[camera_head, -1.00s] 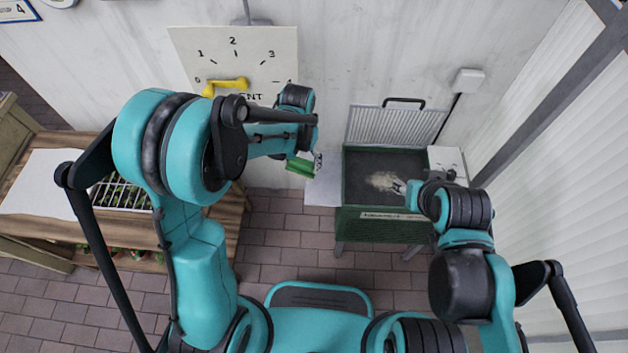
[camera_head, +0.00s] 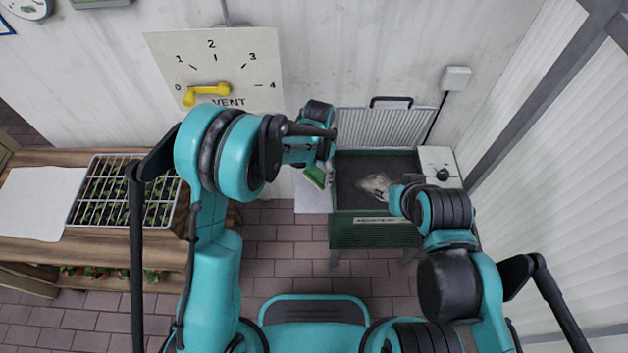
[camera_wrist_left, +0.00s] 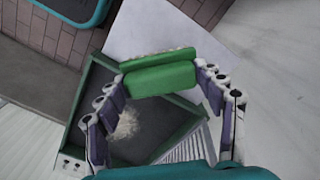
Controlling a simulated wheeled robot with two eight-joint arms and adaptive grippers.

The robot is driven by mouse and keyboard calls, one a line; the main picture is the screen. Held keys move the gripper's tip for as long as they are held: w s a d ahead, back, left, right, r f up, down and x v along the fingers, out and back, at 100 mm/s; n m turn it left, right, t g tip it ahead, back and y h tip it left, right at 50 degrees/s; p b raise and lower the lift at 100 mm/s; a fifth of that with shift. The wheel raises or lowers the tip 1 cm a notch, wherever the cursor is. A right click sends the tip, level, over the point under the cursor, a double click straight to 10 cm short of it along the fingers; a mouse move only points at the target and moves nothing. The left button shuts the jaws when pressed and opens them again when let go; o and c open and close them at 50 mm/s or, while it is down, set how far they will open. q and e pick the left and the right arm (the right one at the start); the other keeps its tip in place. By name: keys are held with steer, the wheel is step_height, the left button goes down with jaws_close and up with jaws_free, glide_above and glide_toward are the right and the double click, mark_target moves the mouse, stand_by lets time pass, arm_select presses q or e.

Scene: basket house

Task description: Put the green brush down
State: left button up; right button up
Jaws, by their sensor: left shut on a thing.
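The green brush (camera_head: 315,177) has a flat green back and a pale bristle edge. My left gripper (camera_head: 326,174) is shut on it and holds it in the air at the left side of the green box (camera_head: 372,232). In the left wrist view the brush (camera_wrist_left: 160,78) sits between the two fingers of my left gripper (camera_wrist_left: 160,70), with a white panel (camera_wrist_left: 160,30) behind it. My right gripper (camera_head: 385,191) is over the box interior, beside a pale fluffy clump (camera_head: 372,184); its fingers are too small to read.
The box has a ribbed raised lid (camera_head: 386,123) at its back and a white knob panel (camera_head: 440,168) at its right. A wooden bench (camera_head: 90,250) with a seedling tray (camera_head: 125,192) and a white sheet (camera_head: 35,203) stands at left. A vent dial (camera_head: 215,70) is on the wall.

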mark_target(314, 178)
arm_select(q)
steer(key=shift+w+a+f, duration=0.3)
steer(key=shift+a+f, duration=0.15)
steer(key=shift+a, duration=0.05)
step_height(314, 178, down, 4)
steer(key=shift+b, duration=1.05)
steer(key=shift+r, duration=0.1)
steer(key=shift+f, duration=0.2)
steer(key=o, duration=1.3)
